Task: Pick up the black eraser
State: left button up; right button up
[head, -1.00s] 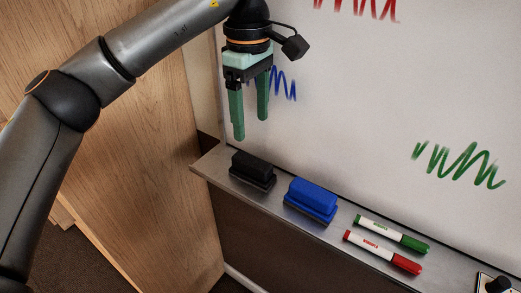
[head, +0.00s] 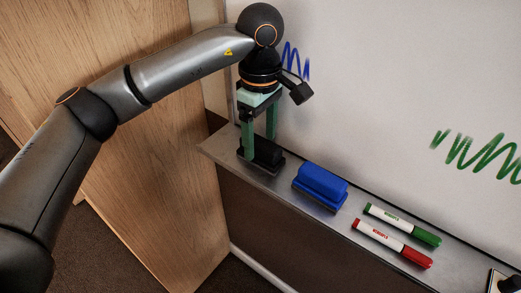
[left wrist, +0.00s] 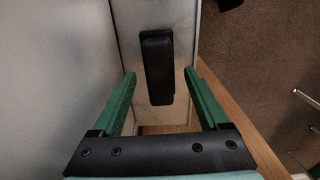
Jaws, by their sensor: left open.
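The black eraser (head: 266,154) lies on the metal tray at its left end, partly hidden behind a finger of my left gripper in the head view. My left gripper (head: 260,150) points down over it, with its green fingers open on either side. In the left wrist view the eraser (left wrist: 157,66) shows lengthwise, ahead of and between the open fingertips of the left gripper (left wrist: 160,78). No finger visibly touches it. My right gripper is not in view.
The tray (head: 217,147) runs below the whiteboard (head: 390,80). To the right of the black eraser lie a blue eraser (head: 321,184), a green marker (head: 402,225) and a red marker (head: 391,243). A wooden panel (head: 150,130) stands left of the tray.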

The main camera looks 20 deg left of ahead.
pick_arm(q)
jog(key=shift+f, duration=0.75)
jog(key=shift+c, duration=0.4)
grip_shut()
